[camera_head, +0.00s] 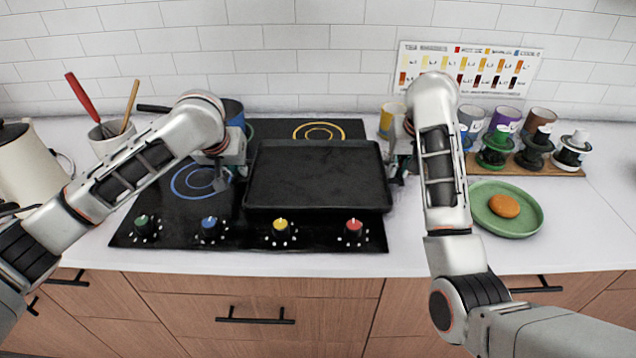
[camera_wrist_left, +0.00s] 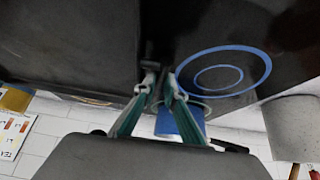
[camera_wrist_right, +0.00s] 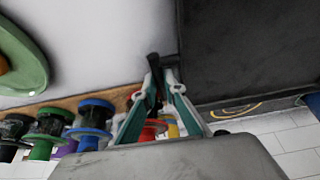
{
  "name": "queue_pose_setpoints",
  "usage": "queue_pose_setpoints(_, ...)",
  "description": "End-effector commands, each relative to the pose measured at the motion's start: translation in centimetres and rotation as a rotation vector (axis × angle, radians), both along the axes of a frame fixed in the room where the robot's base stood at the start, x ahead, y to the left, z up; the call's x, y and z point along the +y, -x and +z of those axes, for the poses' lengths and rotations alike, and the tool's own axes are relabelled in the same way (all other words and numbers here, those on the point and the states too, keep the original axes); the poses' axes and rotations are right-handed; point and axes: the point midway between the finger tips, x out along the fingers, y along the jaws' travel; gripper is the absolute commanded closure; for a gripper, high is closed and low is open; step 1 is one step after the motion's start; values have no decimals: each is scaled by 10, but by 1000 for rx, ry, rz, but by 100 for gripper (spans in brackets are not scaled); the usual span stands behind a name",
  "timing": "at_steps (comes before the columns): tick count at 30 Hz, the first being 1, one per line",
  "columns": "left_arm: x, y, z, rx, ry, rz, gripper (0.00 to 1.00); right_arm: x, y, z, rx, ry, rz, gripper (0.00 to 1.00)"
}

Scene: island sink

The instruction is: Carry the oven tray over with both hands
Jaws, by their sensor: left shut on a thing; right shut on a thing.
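The black oven tray (camera_head: 318,178) is over the right part of the black stovetop (camera_head: 180,215); I cannot tell whether it touches the surface. My left gripper (camera_head: 240,175) is shut on the tray's left side. The left wrist view shows its fingers (camera_wrist_left: 158,85) closed at the edge of the tray (camera_wrist_left: 70,50). My right gripper (camera_head: 396,168) is shut on the tray's right side, partly hidden by my forearm. The right wrist view shows its fingers (camera_wrist_right: 162,88) closed on a small dark part at the edge of the tray (camera_wrist_right: 240,45).
Left are a utensil pot (camera_head: 112,139) and a kettle (camera_head: 25,165). Stove knobs (camera_head: 281,227) sit in front. White counter shows right of the stove.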

Motion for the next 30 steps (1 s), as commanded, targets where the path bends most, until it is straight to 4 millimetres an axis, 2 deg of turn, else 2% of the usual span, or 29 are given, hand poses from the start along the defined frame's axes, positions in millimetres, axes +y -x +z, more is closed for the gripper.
queue_pose_setpoints(5,1,0,-14,4,-1,2,100,-1,0,-14,4,1,-2,100)
queue_pose_setpoints(6,1,0,-11,4,-2,1,79,-1,0,-11,4,1,-2,79)
queue_pose_setpoints(7,1,0,-11,4,-2,1,73,-1,0,-10,4,1,-2,73)
queue_pose_setpoints(20,0,0,-7,2,0,0,73,0,0,-7,2,0,0,73)
queue_pose_setpoints(26,0,0,9,-3,0,0,73,0,0,9,-3,0,0,73)
queue_pose_setpoints(30,0,0,26,-6,0,0,73,0,0,26,-6,0,0,73)
